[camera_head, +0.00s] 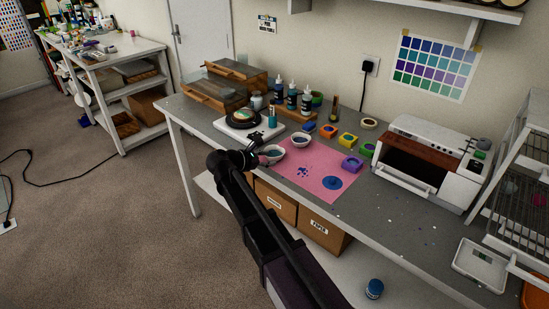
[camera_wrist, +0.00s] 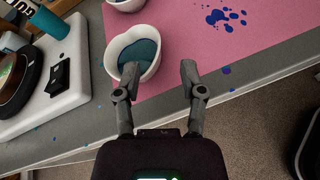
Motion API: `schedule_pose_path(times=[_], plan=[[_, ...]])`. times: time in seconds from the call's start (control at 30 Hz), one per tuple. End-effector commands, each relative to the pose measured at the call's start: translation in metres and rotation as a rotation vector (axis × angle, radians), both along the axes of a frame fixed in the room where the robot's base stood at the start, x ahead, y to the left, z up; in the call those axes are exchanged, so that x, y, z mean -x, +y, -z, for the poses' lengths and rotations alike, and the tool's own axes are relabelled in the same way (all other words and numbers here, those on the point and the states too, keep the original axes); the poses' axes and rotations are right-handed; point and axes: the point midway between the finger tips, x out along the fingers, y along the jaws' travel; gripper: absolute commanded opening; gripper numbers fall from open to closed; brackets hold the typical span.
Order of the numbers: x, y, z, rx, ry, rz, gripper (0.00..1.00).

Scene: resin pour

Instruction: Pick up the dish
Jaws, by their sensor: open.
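A white dish (camera_wrist: 109,52) with teal liquid inside sits at the near left edge of the pink mat (camera_wrist: 185,45) in the wrist view. In the head view the dish (camera_head: 273,153) is by the mat's left corner. My gripper (camera_wrist: 160,72) is open and close to the dish. Its left finger overlaps the dish's near right part and appears over or inside the rim; the exact depth is unclear. The right finger is over the mat, apart from the dish. A second white dish (camera_head: 301,141) with dark blue content stands just behind the first.
A white device (camera_head: 240,131) with a black disc stands left of the dishes. Several dropper bottles (camera_head: 292,100) stand behind. Colored blocks (camera_head: 348,139) line the mat's far side. Blue spills (camera_head: 332,183) mark the mat. The table's front edge is close to my gripper.

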Motion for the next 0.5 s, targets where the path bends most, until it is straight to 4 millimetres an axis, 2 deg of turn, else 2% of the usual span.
schedule_pose_path(times=[0.33,0.5], plan=[[-0.001,-0.001,0.001,0.000,0.000,0.000,0.53],[-0.011,-0.009,0.006,0.000,0.000,0.000,0.53]])
